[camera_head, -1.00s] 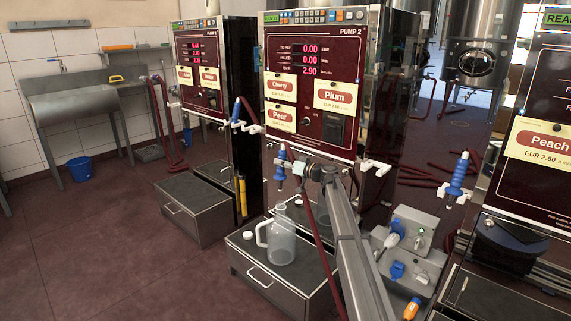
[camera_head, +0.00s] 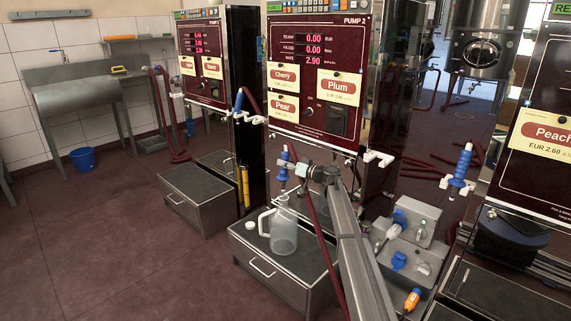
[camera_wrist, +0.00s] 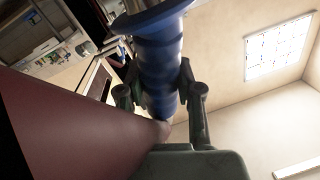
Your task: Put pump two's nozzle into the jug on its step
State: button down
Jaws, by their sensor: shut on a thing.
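Pump two's nozzle (camera_head: 284,158) has a blue grip and hangs upright, its spout pointing down. My gripper (camera_wrist: 158,92) is shut on the blue grip, with a finger on each side in the wrist view. The gripper is small in the head view. The clear jug (camera_head: 285,232) stands upright and open on pump two's dark-topped step (camera_head: 262,270), its handle to the left. The spout is over the jug's mouth, close to the rim; I cannot tell whether its tip is inside. Pump two (camera_head: 318,75) stands behind, with Cherry, Plum and Pear labels.
A white cap (camera_head: 250,226) lies on the step left of the jug. A dark red hose (camera_wrist: 60,130) runs beside my gripper. A grey socket box (camera_head: 405,240) is right of my arm. Another pump's blue nozzle (camera_head: 462,165) hangs farther right.

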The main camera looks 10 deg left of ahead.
aim_at(286, 179)
jog(key=shift+f+b, duration=3.5)
jog(key=shift+f, duration=0.45)
jog(key=c, duration=0.7)
grip_release()
jog(key=shift+r, duration=0.1)
